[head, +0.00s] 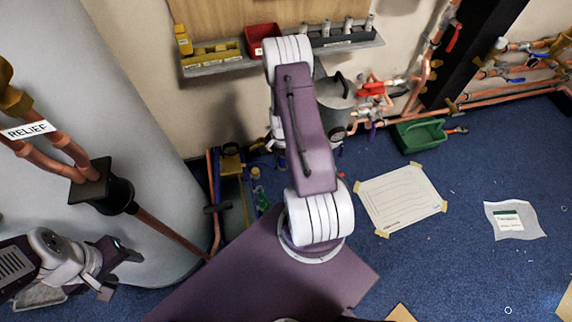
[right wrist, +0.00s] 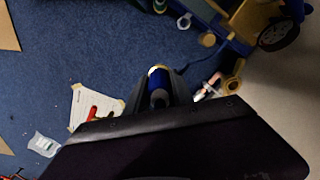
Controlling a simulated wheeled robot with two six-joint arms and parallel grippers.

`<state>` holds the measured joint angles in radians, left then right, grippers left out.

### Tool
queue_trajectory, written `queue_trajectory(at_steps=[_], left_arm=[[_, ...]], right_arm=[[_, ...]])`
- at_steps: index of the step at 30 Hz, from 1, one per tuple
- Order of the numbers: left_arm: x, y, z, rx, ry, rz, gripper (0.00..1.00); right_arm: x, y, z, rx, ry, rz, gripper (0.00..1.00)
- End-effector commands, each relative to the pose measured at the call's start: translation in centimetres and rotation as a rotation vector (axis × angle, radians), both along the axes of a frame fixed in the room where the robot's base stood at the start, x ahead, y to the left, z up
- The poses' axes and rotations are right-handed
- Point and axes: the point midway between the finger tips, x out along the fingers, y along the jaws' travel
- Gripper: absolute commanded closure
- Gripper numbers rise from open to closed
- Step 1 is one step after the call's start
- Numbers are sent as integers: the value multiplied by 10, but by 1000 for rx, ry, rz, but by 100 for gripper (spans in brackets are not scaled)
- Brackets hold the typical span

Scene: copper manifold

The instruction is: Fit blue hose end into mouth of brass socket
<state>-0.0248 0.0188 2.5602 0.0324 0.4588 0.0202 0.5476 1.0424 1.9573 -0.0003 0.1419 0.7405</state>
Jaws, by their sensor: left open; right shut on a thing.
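In the right wrist view my right gripper (right wrist: 159,88) is shut on a blue cylindrical piece with a brass-coloured rim, which looks like the blue hose end (right wrist: 157,80). In the head view my own right arm hides this gripper and what it holds. My left gripper (head: 122,262) is open and empty at the lower left of the head view, beside the big grey tank. I cannot pick out the brass socket with certainty in either view.
A green crate (head: 420,136) and a taped paper sheet (head: 402,198) lie on the blue floor. A shelf (head: 215,65) holds a red bin (head: 262,40). Copper pipes (head: 490,97) run along the wall. A clear bag (head: 515,220) lies right. Open floor surrounds the sheet.

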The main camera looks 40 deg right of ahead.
Motion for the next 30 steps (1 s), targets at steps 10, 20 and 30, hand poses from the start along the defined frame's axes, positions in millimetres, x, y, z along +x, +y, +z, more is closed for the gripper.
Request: queue_trajectory(at_steps=[10,20,30], left_arm=[[0,0,-22,0,0,0,47],[0,0,-44,0,0,0,47],[0,0,-70,0,0,0,47]], right_arm=[[43,-12,-3,-2,-4,0,100],[82,-22,-4,-2,-4,0,100],[123,-33,-4,-2,-4,-1,100]])
